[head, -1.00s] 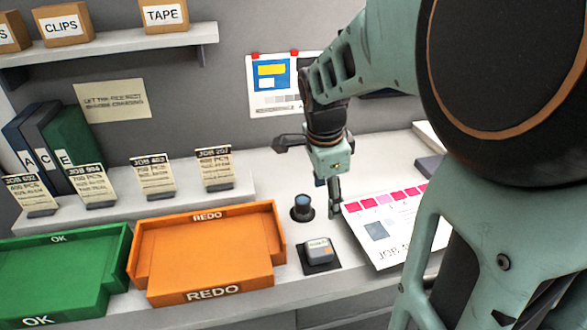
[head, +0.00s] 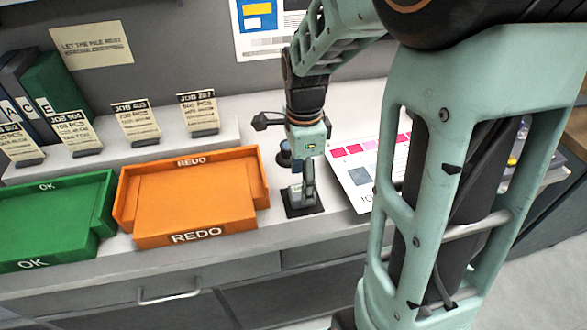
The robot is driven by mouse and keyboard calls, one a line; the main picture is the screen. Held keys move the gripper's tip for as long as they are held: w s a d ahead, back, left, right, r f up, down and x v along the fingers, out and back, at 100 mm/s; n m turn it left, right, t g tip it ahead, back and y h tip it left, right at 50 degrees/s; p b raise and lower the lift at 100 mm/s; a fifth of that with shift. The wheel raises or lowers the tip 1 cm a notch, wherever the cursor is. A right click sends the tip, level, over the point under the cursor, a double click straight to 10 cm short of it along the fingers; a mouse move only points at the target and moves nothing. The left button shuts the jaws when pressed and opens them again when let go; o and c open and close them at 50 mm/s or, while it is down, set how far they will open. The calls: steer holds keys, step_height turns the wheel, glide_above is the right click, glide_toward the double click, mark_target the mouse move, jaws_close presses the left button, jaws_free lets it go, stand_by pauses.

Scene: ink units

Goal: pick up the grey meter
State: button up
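The grey meter (head: 295,195) is a small grey block on a black square pad (head: 301,211), just right of the orange REDO tray. My gripper (head: 307,190) points down right at the meter, with its fingers over it and hiding part of it. The fingers are too small and overlapped to tell whether they are open or closed on the meter.
The orange REDO tray (head: 191,234) and green OK tray (head: 102,215) stand to the left. A dark round object (head: 284,157) stands close behind my gripper. A printed sheet (head: 352,188) with pink swatches lies to the right. Job cards (head: 135,122) stand on the rear ledge.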

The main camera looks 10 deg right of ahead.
mark_target(295, 192)
step_height(295, 192, down, 4)
steer(key=shift+f, duration=0.1)
steer(key=c, duration=1.3)
